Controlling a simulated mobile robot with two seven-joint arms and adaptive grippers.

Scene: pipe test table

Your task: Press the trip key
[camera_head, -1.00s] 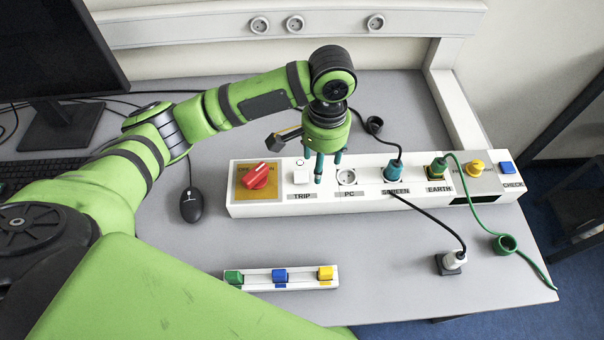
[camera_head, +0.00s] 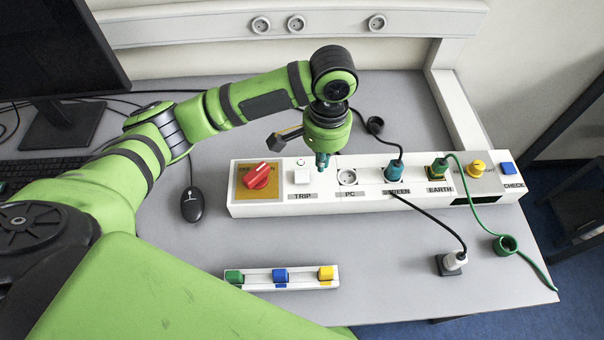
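The trip key (camera_head: 301,176) is a white square key above the TRIP label on the long white panel (camera_head: 285,209). It stands between the red rotary switch and the PC socket, and it is uncovered. My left gripper (camera_head: 322,165) comes down from above, just right of the trip key and left of the PC socket. Its teal fingers are together with nothing seen between them. The fingertips look apart from the key; their exact height above the panel is hard to tell. My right gripper is not in view.
The red switch (camera_head: 256,178) is left of the key. A small strip (camera_head: 306,284) with coloured blocks lies in front. A mouse (camera_head: 192,205) lies left.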

